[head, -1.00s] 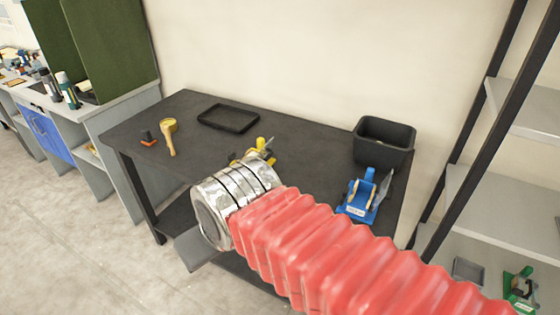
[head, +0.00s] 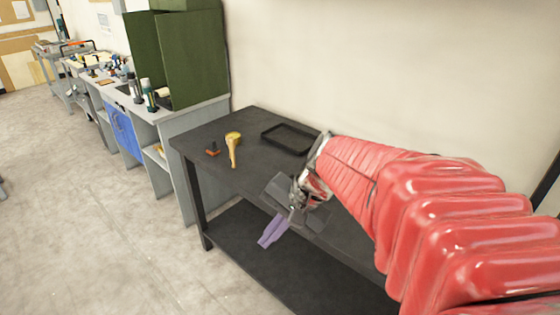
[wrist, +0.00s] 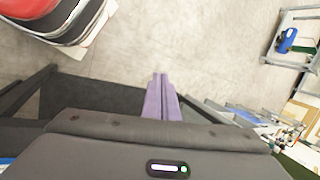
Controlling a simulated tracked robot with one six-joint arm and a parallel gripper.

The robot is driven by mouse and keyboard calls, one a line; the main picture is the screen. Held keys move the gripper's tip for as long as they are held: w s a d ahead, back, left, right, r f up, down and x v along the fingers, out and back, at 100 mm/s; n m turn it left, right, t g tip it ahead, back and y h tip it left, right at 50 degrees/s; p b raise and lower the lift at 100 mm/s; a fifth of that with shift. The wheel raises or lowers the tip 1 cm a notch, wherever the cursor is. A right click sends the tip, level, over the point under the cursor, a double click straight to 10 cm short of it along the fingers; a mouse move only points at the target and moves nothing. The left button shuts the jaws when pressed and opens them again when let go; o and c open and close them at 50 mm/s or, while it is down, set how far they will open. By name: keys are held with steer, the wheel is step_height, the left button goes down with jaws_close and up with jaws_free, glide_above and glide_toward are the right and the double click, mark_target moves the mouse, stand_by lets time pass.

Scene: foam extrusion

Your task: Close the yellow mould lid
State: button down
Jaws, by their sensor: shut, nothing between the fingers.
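My gripper's two purple fingers (head: 270,232) are together and empty, pointing down in front of the black table's front edge. In the wrist view the fingers (wrist: 160,96) lie side by side above the floor and the dark lower shelf. No yellow mould lid can be made out in either current view. My red-sleeved arm covers the right part of the tabletop, where a yellow item stood in the earlier head view.
The black table (head: 208,144) holds a yellow-headed tool with a wooden handle (head: 233,148), a small orange-and-black item (head: 212,150) and an empty black tray (head: 266,134). A grey workbench (head: 190,108) with green panels stands left. The floor at left is open.

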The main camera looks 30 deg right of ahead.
steer(key=w+d+f+m+t, duration=0.2)
steer(key=d+m, duration=0.5)
steer(key=d, duration=0.5)
steer(key=w+d+f+m+t, duration=0.2)
steer(key=d+m, duration=0.5)
steer(key=d, duration=0.4)
steer(key=w+d+f+m+t, duration=0.2)
steer(key=d+m+t, duration=0.3)
steer(key=d, duration=0.7)
steer(key=shift+w+d+f+m+t, duration=0.3)
steer(key=shift+f+m+t, duration=0.1)
steer(key=shift+f+m, duration=0.55)
steer(key=x, duration=1)
steer(key=shift+a, duration=0.15)
